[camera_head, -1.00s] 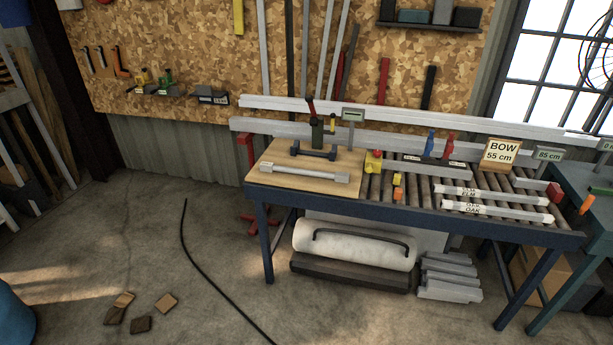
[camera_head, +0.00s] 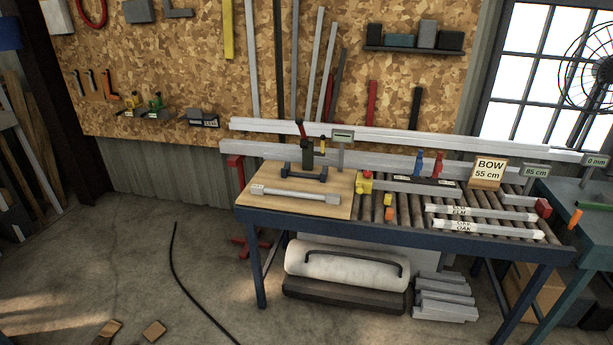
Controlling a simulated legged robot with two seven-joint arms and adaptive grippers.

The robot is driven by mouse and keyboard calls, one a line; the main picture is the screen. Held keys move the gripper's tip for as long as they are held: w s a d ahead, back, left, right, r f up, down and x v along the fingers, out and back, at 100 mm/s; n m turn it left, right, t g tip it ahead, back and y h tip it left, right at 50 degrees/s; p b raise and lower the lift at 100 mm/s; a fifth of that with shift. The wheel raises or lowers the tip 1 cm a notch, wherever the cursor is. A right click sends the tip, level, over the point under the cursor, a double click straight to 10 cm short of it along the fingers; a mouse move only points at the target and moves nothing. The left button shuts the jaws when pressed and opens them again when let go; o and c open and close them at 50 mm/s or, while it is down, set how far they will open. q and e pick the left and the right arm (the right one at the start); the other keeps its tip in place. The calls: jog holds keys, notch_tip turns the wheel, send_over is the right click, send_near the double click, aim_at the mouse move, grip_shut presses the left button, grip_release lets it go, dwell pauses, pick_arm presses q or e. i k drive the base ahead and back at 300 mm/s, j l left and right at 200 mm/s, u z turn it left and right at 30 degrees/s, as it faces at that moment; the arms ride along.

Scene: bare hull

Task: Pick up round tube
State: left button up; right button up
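A pale grey round tube (camera_head: 295,196) with thicker ends lies flat on a light wooden board (camera_head: 320,211). The board covers the left end of a blue-framed workbench (camera_head: 400,228). The tube lies roughly left to right near the board's front, in front of a small dark clamp-like stand (camera_head: 306,165). Nothing covers the tube. Neither of my grippers shows in the head view.
Rollers with labelled elm (camera_head: 480,212) and oak (camera_head: 485,230) pieces fill the bench's right side. A "BOW 55 cm" sign (camera_head: 488,172) stands behind them. A white roll (camera_head: 345,263) lies under the bench. A black cable (camera_head: 185,285) crosses the otherwise mostly open floor at left.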

aim_at(329, 198)
jog(key=i+z, duration=0.2)
jog(key=i, duration=0.3)
jog(key=i+j+z, duration=0.2)
jog(key=i, duration=0.3)
jog(key=i+j+z, duration=0.2)
jog(key=i, duration=0.3)
